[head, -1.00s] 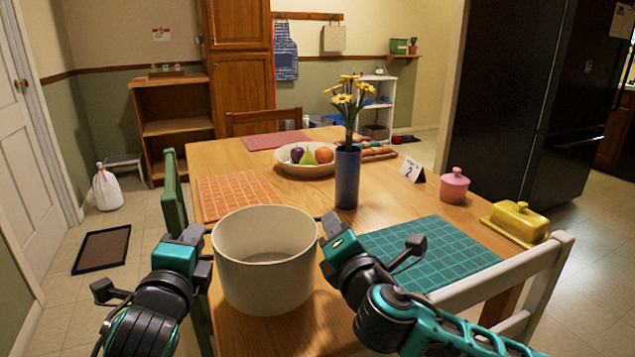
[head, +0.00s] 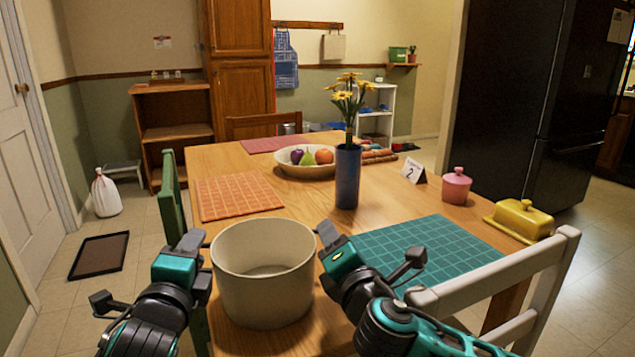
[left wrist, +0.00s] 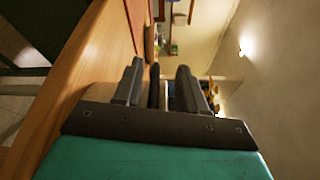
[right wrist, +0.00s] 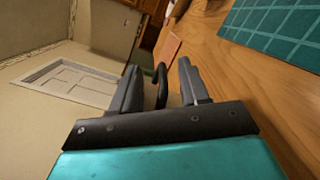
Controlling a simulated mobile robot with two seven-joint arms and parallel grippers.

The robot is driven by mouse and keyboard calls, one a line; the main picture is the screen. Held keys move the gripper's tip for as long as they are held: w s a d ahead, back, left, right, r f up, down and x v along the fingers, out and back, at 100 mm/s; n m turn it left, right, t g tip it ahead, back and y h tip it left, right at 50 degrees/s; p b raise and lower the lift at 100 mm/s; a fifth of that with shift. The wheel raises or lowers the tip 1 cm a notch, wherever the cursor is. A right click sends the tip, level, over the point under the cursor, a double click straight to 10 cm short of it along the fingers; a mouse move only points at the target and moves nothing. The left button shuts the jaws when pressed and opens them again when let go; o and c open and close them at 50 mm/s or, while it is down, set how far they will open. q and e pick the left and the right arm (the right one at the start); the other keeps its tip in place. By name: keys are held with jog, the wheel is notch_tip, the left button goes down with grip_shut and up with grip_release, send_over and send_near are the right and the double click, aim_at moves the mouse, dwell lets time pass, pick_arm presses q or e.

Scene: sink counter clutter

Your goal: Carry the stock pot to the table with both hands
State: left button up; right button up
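The cream stock pot (head: 262,294) appears to rest upright on the near end of the wooden table (head: 398,201), between my grippers. It looks empty. My left gripper (head: 194,240) is at the pot's left side. In the left wrist view its fingers (left wrist: 158,88) stand apart, with a dark handle (left wrist: 154,88) between them and gaps beside it. My right gripper (head: 328,234) is at the pot's right side. In the right wrist view its fingers (right wrist: 160,88) are also apart around the other dark handle (right wrist: 161,82). In the head view the handles are mostly hidden.
A blue vase of yellow flowers (head: 347,178) stands behind the pot. A teal placemat (head: 430,250) lies right, an orange one (head: 235,195) behind left. A fruit bowl (head: 290,168), pink jar (head: 456,186) and yellow butter dish (head: 520,218) are farther off. A white chair (head: 500,285) stands at right.

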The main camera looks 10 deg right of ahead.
pick_arm(q)
jog(key=shift+s, duration=0.1)
pick_arm(e)
jog(key=shift+s, duration=0.1)
pick_arm(q)
jog(key=s+a, duration=0.1)
jog(key=s, duration=1)
jog(key=shift+s+r, duration=0.2)
jog(key=shift+s, duration=0.15)
pick_arm(e)
jog(key=s+d, duration=0.1)
jog(key=s, duration=1)
jog(key=shift+s, duration=0.4)
pick_arm(q)
jog(key=shift+a, duration=0.1)
